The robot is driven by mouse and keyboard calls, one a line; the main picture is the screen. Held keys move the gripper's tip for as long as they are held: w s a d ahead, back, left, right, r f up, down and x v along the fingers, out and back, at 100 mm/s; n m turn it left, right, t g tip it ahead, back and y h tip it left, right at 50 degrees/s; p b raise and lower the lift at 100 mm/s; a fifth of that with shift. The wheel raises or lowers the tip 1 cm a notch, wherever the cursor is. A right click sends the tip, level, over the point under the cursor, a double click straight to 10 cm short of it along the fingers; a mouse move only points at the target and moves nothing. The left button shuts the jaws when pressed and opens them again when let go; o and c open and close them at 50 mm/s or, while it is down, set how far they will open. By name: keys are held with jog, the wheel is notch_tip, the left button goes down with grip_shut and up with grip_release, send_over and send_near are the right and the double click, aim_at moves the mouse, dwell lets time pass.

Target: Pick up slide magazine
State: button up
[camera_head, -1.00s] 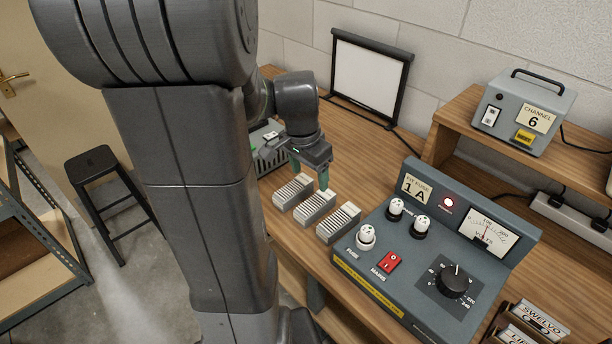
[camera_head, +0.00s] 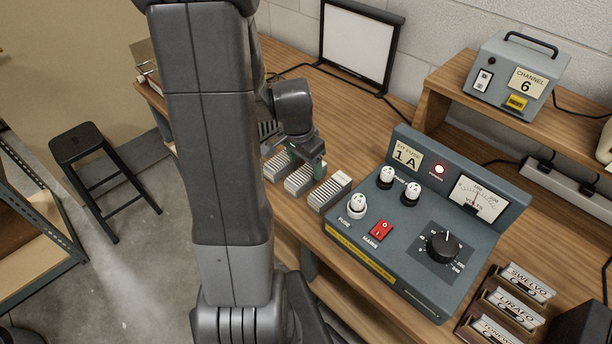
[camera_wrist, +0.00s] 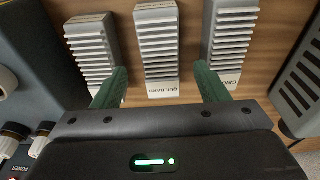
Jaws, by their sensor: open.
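Three grey-white ribbed slide magazines lie in a row on the wooden bench: a left one (camera_head: 276,166), a middle one (camera_head: 300,182) and a right one (camera_head: 330,192). In the wrist view, the middle magazine (camera_wrist: 158,45) is between the green fingers of my gripper (camera_wrist: 161,70), with space on both sides. Another magazine shows at the left (camera_wrist: 92,48) and one at the right (camera_wrist: 230,40). My gripper (camera_head: 306,166) is open and empty over the row in the head view.
A grey-blue control unit (camera_head: 345,242) with fuses, a red switch and a dial stands right of the magazines. A vented grey case (camera_wrist: 300,85) is close at the wrist view's right. A framed white screen (camera_head: 357,40) stands behind. A black stool (camera_head: 78,142) is left.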

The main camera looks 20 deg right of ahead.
aim_at(306, 171)
jog(key=shift+w+d+f, duration=0.1)
jog(key=shift+d+f, duration=0.05)
jog(key=shift+f, duration=0.9)
jog(key=shift+w+d+f, duration=0.1)
jog(key=shift+f, duration=0.95)
jog(key=c, duration=1.2)
jog(key=shift+o, duration=0.2)
jog(key=shift+r, duration=0.1)
